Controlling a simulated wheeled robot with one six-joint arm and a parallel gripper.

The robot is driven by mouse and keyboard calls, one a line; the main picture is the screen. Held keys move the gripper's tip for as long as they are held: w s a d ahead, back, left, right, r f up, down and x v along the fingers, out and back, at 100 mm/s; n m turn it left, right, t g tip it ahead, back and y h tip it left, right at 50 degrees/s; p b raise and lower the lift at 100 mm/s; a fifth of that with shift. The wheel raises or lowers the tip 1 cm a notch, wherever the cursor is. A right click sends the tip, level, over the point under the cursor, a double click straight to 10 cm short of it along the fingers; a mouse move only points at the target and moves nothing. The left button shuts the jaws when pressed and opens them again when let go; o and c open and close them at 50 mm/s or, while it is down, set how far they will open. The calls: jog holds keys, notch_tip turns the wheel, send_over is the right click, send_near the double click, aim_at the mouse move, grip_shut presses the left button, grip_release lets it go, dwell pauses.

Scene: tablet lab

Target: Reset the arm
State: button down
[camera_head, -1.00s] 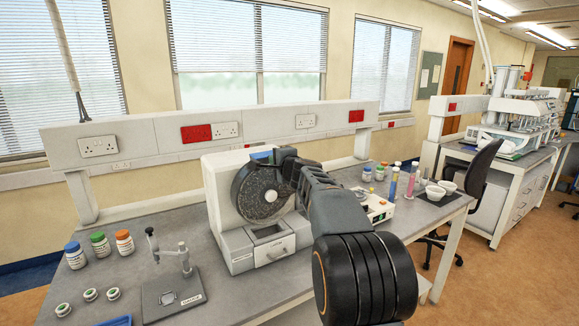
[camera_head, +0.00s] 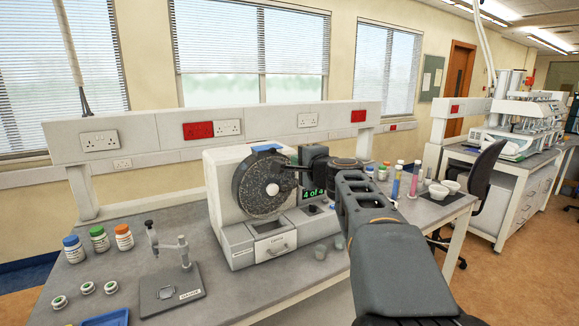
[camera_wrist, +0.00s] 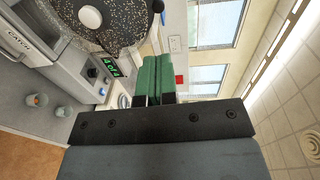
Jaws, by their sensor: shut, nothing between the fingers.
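My gripper (camera_wrist: 158,64) shows in the wrist view with its green finger pads pressed together and nothing between them. My arm (camera_head: 375,235) reaches in from the lower right in the head view and folds back left at the wrist, beside the tablet drum machine (camera_head: 222,205). The fingertips are hard to make out in the head view. The machine's speckled round drum (camera_head: 252,202) faces forward and also shows at the top of the wrist view (camera_wrist: 125,22). Its display (camera_head: 314,193) reads "4 of 4" in green.
A catch drawer (camera_head: 270,245) sits below the drum. Small cups (camera_head: 339,242) stand at the bench front. Capped bottles (camera_head: 99,239), lids and a small stand (camera_head: 172,290) are at left, with a blue tray (camera_head: 105,318). Coloured tubes (camera_head: 395,185) and white bowls (camera_head: 439,190) are at right.

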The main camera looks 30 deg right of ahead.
jog(key=s+a+f+n+g+y, duration=0.1)
jog(key=s+a+f+n+g, duration=0.35)
jog(key=f, duration=0.45)
jog(key=s+a+f+n+g+y, duration=0.1)
jog(key=s+a+f+n+g, duration=0.35)
jog(key=f, duration=0.55)
jog(key=s+a+f+n+g+h, duration=0.1)
jog(key=s+a+f+n+g, duration=0.1)
jog(key=s+a+f+n, duration=0.2)
jog(key=s+a+f+n+g+h, duration=0.1)
jog(key=s+a+f+n+g, duration=0.1)
jog(key=s+f+n, duration=0.3)
jog(key=s+a, duration=0.1)
jog(key=s, duration=0.3)
jog(key=shift+s+a+f+g, duration=0.2)
jog(key=shift+a+f+g, duration=0.1)
jog(key=shift+a+f, duration=0.05)
